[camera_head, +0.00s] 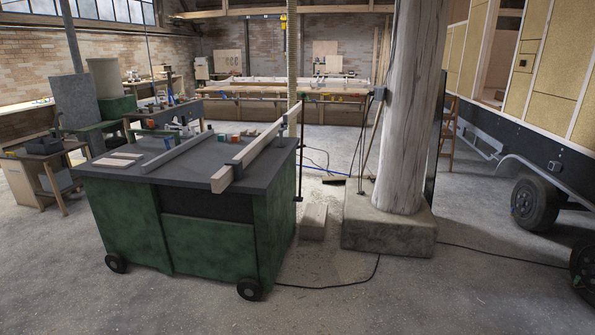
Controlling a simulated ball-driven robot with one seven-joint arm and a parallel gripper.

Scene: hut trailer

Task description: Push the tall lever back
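A thin dark upright rod (300,160) stands at the right side of the green workbench, near the end of a long wooden beam. It is the thing here that looks most like a tall lever, but it is too small to be sure. Its top is close to the beam's far end, and its lower end has a small dark piece just above the floor. It looks about vertical. The green workbench (215,230) has a dark top and black wheels. My gripper is not in view.
The long wooden beam (258,153) lies across the bench top beside a grey rail (176,153). A thick pale post (411,110) on a concrete block (388,232) stands to the right. A black cable (345,285) crosses the floor. The floor in front is otherwise clear.

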